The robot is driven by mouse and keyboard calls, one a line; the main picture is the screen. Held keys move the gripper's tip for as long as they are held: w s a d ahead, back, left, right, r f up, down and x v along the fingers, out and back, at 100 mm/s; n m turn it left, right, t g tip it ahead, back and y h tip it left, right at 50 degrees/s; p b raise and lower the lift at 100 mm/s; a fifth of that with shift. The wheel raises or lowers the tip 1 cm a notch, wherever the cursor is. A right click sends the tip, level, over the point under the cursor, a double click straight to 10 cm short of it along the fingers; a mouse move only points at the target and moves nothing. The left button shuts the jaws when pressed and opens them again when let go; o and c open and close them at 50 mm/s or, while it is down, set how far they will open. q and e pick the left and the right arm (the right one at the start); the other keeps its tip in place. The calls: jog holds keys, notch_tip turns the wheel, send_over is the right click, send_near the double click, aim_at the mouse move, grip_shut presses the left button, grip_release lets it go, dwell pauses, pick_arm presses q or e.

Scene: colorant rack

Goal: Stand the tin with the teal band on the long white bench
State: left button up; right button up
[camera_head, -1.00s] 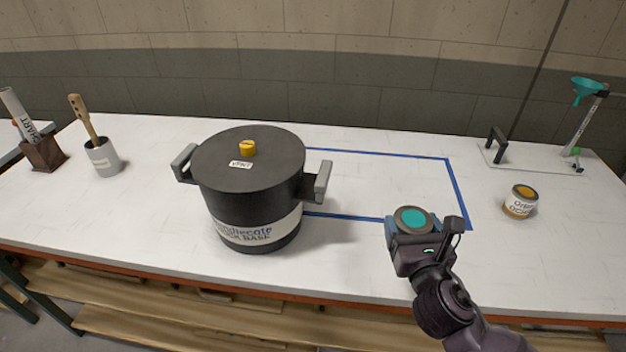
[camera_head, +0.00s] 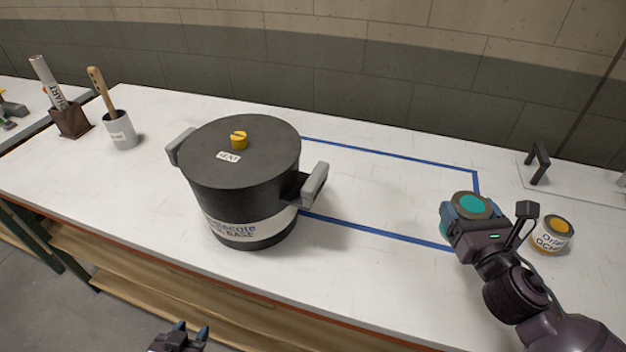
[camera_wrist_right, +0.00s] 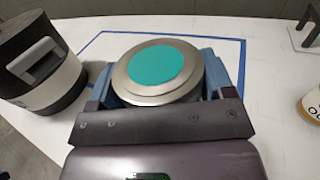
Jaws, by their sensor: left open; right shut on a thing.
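In the right wrist view the tin (camera_wrist_right: 158,70) sits upright between the blue fingers. I cannot tell whether its base touches the bench. My left gripper (camera_head: 180,337) is open at the bottom edge of the head view, in front of the bench.
A large black pot (camera_head: 243,180) with grey handles stands at the middle of the bench. An ochre-topped tin (camera_head: 552,234) stands right of my right gripper. A grey cup (camera_head: 121,131) and a brown holder (camera_head: 70,121) stand far left.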

jog(key=w+d+r+n+g+y+b, duration=0.1)
jog(key=d+r+n+y, duration=0.3)
jog(key=d, duration=0.4)
jog(key=shift+w+r+n+g+y+b, duration=0.3)
jog(key=shift+w+r+g+y, duration=0.35)
jog(key=shift+y, duration=0.75)
jog(key=f+b, duration=0.1)
jog(key=f, duration=0.9)
jog(key=f+b, duration=0.1)
jog(key=f, duration=0.9)
jog(key=shift+s+d+f, duration=0.1)
jog(key=shift+s, duration=0.1)
jog(key=shift+f, duration=0.1)
jog(key=o, duration=0.5)
jog(key=shift+f+b, duration=0.1)
jog(key=shift+b, duration=0.2)
jog(key=o, duration=0.5)
